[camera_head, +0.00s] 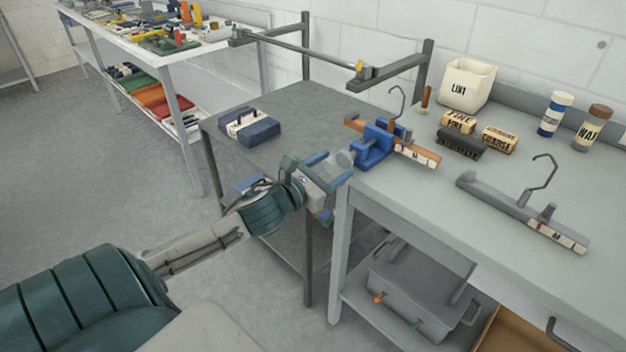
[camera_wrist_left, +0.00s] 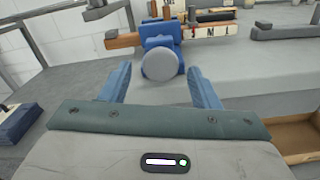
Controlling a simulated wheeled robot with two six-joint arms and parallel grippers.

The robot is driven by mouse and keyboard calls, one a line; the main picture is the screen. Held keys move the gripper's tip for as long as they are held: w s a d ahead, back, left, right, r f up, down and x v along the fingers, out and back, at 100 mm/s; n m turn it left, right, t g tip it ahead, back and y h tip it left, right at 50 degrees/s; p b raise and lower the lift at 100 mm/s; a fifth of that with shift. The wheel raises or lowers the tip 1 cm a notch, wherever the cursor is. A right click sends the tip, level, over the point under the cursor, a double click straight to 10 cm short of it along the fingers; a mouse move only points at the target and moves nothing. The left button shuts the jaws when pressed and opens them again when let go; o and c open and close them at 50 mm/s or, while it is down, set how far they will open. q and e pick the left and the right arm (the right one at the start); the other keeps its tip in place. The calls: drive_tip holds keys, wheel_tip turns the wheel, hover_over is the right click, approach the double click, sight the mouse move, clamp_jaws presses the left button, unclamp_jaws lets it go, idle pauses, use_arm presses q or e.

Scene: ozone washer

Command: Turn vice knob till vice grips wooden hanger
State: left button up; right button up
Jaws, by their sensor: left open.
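The blue vice (camera_head: 374,146) stands at the left corner of the grey workbench. Its round grey knob (camera_head: 343,160) faces my left gripper; the knob also shows in the left wrist view (camera_wrist_left: 159,64). The wooden hanger (camera_head: 417,153) with a metal hook lies across the vice, and part of it is hidden by the vice. It also shows in the left wrist view (camera_wrist_left: 122,40). My left gripper (camera_head: 333,170) is open, its blue fingers at either side of the knob in the picture. In the left wrist view, the knob appears just beyond the fingertips (camera_wrist_left: 159,80). My right gripper is not seen.
A grey hanger (camera_head: 520,212) lies on the workbench (camera_head: 430,200) at right. Brush blocks (camera_head: 460,140), a lint bin (camera_head: 466,84) and two bottles stand behind. A blue case (camera_head: 249,126) sits on the lower dark table. A metal rail frame (camera_head: 330,62) stands behind the vice.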

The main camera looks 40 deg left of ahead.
use_arm(q)
drive_tip(key=s+p, duration=0.1)
drive_tip(key=s, duration=0.5)
drive_tip(key=shift+s+a, duration=0.15)
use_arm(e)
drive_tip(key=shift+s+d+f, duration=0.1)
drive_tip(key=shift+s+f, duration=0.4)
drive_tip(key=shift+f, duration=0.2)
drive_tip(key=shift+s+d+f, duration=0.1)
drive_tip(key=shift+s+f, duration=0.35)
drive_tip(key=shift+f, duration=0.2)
